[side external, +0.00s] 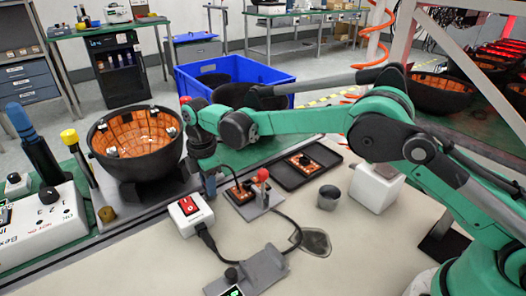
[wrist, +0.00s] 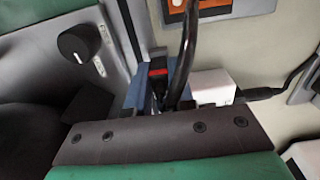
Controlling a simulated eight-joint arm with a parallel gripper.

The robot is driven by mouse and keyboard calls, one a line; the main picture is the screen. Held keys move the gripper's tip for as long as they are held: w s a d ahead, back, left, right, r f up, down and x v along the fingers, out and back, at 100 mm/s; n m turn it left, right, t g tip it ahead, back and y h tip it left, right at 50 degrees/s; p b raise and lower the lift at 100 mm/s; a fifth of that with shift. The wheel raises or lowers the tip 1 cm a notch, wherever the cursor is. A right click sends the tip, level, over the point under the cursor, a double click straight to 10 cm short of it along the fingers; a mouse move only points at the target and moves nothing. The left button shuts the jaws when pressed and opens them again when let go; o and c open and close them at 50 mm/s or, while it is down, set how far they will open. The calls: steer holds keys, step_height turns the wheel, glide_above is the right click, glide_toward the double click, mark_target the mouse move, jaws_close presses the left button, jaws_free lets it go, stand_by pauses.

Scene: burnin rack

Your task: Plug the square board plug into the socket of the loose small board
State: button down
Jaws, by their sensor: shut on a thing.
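My gripper (side external: 209,186) points down left of the fixture, its blue fingers shut on a small black-and-red piece (wrist: 158,72) that looks like a plug. I cannot tell whether it is square; the fingers hide its lower end. A black cable (wrist: 187,45) rises beside it and leads toward an orange small board (side external: 241,192) on a grey fixture (side external: 262,205) with a red-knobbed lever. That board's edge shows at the top of the wrist view (wrist: 178,4). Another orange small board (side external: 305,164) with a dark round part lies in a black tray (side external: 288,178). Its socket is too small to make out.
A large dark bowl with orange boards (side external: 137,143) is at left. A metal cup (side external: 328,197) and white block (side external: 376,187) are at right.

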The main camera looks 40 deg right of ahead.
steer(key=shift+r, duration=0.1)
steer(key=shift+r, duration=2.95)
steer(key=c, duration=1.4)
jaws_free()
jaws_close()
steer(key=shift+s+d+r, duration=0.1)
steer(key=shift+d+r, duration=0.1)
steer(key=shift+d, duration=0.2)
steer(key=s+d+r, duration=0.3)
steer(key=d, duration=0.3)
steer(key=shift+s+d, duration=0.3)
steer(key=shift+d, duration=0.1)
